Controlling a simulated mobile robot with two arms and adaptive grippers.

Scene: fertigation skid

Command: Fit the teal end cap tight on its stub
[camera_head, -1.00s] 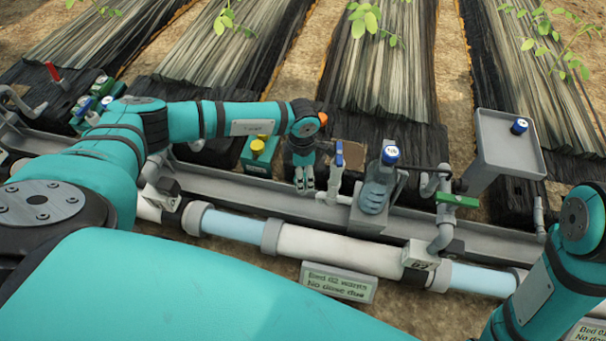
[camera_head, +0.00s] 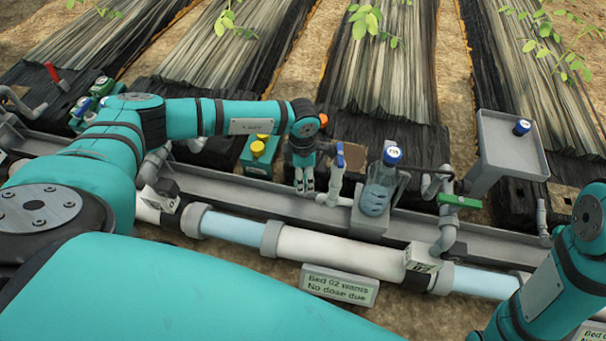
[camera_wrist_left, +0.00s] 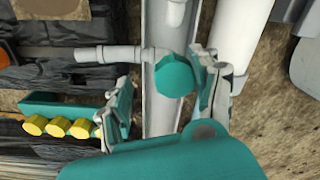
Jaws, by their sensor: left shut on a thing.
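The teal end cap (camera_wrist_left: 175,77) shows between the fingers of my left gripper (camera_wrist_left: 164,92) in the left wrist view. The gripper is shut on it; one finger is against its right side. The pale pipe stub (camera_wrist_left: 148,55) comes from the left and ends right at the cap. I cannot tell how far the cap is on it. In the head view my left gripper (camera_head: 304,180) points down, just left of the pale fitting (camera_head: 331,190) with a blue handle. The cap cannot be made out there. My right gripper is out of view; only that arm shows at lower right.
A teal holder with yellow caps (camera_head: 258,150) is left. A grey tray (camera_head: 510,145) stands at right. A grey channel (camera_head: 250,197) and thick pipe (camera_head: 300,245) run along the front.

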